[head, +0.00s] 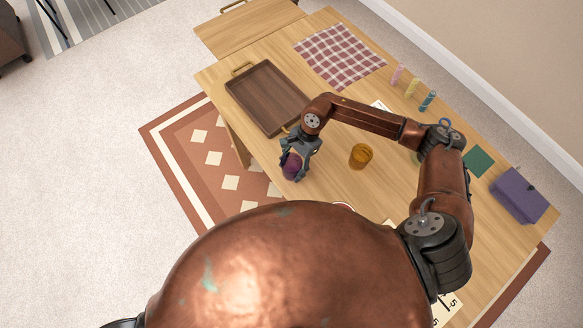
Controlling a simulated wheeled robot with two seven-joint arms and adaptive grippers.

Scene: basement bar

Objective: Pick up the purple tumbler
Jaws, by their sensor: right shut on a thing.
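The purple tumbler (292,168) is at the near left edge of the wooden table, between the fingers of my right gripper (294,163). The gripper is shut on it from above, and its fingers hide part of the tumbler. I cannot tell whether the tumbler touches the table. My left gripper is not in view.
An amber tumbler (360,156) stands to the right of the gripper. A brown wooden tray (266,97) lies behind it, and a checkered cloth (340,55) lies farther back. A purple box (519,196) is at the right. Several small coloured items line the far edge.

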